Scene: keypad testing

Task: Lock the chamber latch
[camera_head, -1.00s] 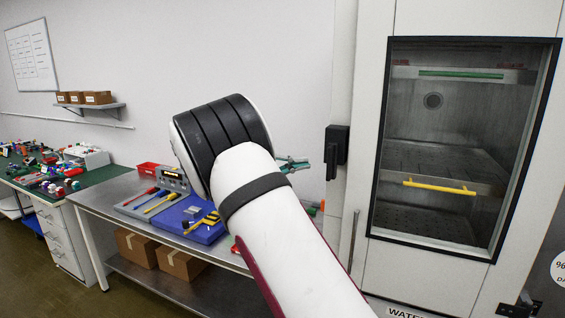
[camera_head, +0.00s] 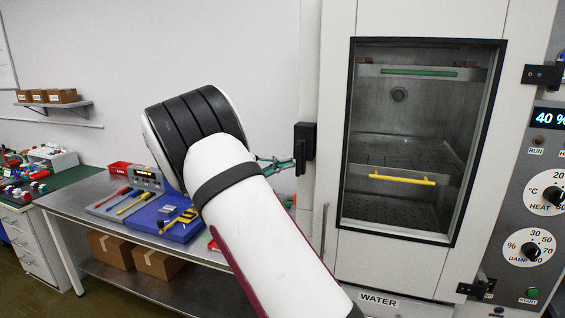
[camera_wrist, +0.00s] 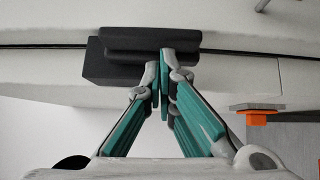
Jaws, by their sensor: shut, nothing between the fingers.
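The black chamber latch (camera_head: 304,148) is on the left edge of the white chamber's front, left of the window. In the wrist view its dark block and bar (camera_wrist: 112,68) lie across the door seam. My gripper (camera_head: 292,164) is shut and empty, with teal fingers, and sits at the latch's left side. In the wrist view my gripper's fingertips (camera_wrist: 161,65) overlap the lower edge of the latch bar. I cannot tell whether they touch it. The chamber door (camera_head: 400,20) looks closed. My arm hides part of the bench.
A steel bench (camera_head: 80,193) with a blue tray (camera_head: 180,231) and tools stands left of the chamber. A control panel (camera_head: 535,190) with knobs is at the right. An orange and grey piece (camera_wrist: 256,113) shows in the wrist view.

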